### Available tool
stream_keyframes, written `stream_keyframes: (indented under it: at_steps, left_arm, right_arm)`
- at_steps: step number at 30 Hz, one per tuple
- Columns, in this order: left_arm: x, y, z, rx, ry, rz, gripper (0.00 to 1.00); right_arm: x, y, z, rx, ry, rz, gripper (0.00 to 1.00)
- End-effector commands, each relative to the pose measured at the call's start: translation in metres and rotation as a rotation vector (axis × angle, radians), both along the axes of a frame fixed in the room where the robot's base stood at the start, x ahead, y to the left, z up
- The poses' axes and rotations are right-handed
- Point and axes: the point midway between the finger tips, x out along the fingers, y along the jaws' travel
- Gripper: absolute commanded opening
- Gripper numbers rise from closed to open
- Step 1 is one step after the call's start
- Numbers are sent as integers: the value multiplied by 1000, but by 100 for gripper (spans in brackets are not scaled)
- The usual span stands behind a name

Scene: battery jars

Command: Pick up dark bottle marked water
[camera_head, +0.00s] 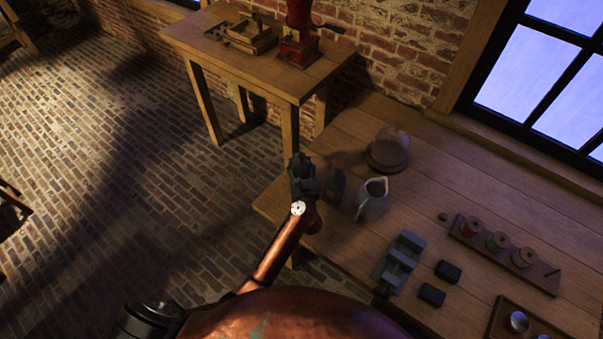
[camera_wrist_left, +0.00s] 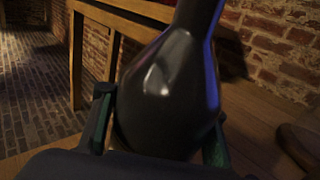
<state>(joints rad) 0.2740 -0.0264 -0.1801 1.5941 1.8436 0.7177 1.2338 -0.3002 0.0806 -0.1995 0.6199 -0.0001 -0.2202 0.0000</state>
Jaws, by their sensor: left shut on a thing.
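A dark, glossy bottle (camera_wrist_left: 172,90) with a round body and narrowing neck fills the middle of the left wrist view. No label or marking is readable on the side that shows. My left gripper (camera_wrist_left: 158,135) is shut on it, with one finger on each side of its lower body. The bottle's base is hidden, so I cannot tell whether it touches the table. In the head view my left gripper (camera_head: 303,178) is at the table's left end, and the bottle is hard to make out there in the dark. My right gripper is not in view.
On the wooden table (camera_head: 470,180) near the gripper stand a metal jug (camera_head: 372,200) and a glass dome (camera_head: 390,148). Farther right are a grey block holder (camera_head: 400,262), dark blocks (camera_head: 447,271) and a spool rack (camera_head: 535,271). A side table (camera_head: 240,62) carries a red grinder (camera_head: 298,45).

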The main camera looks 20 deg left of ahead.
Motion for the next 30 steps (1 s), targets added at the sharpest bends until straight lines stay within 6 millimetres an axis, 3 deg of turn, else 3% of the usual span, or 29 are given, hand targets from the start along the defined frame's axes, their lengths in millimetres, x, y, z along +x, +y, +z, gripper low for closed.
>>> stream_keyframes:
  at_steps: [7,20,30]
  left_arm:
    - [0,0,0,0,1,0,0]
    - [0,0,3,-1,-1,-1,0]
    - [0,-1,24,-3,-3,0,0]
  right_arm:
    - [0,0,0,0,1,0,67]
    - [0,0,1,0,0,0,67]
    - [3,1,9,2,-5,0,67]
